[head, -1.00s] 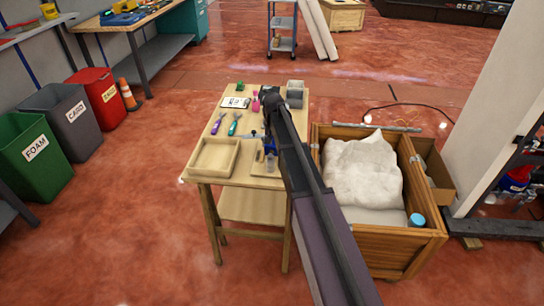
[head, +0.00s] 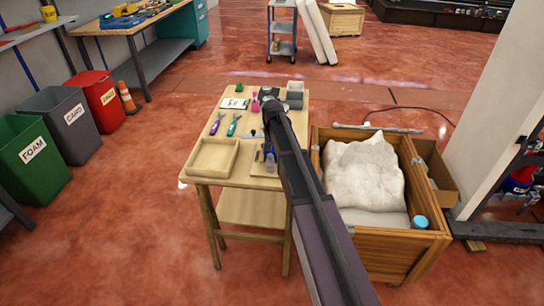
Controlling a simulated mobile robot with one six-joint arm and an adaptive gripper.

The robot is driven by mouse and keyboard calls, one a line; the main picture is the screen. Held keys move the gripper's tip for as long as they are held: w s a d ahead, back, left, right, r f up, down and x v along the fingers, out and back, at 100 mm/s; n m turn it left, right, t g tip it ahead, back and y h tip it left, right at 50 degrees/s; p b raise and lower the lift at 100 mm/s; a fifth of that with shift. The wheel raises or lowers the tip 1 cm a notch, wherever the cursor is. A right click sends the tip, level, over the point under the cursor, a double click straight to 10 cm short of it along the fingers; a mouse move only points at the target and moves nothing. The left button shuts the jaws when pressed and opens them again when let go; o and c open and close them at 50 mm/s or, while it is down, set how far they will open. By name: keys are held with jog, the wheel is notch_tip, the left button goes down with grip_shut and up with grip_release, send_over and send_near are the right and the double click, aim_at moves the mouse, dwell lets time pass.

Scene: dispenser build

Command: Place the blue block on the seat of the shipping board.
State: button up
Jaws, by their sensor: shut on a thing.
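My arm reaches away from me over the small wooden table (head: 205,181). The dark end of my gripper (head: 267,97) is over the table's far part, left of a grey box. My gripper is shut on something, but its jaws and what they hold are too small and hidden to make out. I cannot pick out the blue block for sure. A small light board (head: 257,168) lies at the table's near right, partly behind my arm. It may be the shipping board; its seat does not show clearly. A small bluish thing (head: 270,162) stands on or beside it.
A shallow wooden tray (head: 213,173) is at the near left of the table. Purple (head: 216,126) and teal (head: 233,127) hand tools, a white card (head: 235,103) and the grey box (head: 295,98) lie beyond. A wooden crate (head: 400,247) with white filling stands close right.

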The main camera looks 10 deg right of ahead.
jog(key=shift+f+b, duration=0.3)
jog(key=shift+f, duration=0.15)
jog(key=o, duration=1.1)
jog(key=shift+o, duration=0.2)
jog(key=shift+r, duration=0.25)
notch_tip(320, 180, up, 12)
jog(key=p, duration=1.2)
jog(key=shift+s, duration=0.1)
jog(key=s+n, duration=0.3)
jog(key=s, duration=2.6)
jog(key=shift+a+n, duration=0.15)
jog(key=shift+n, duration=0.15)
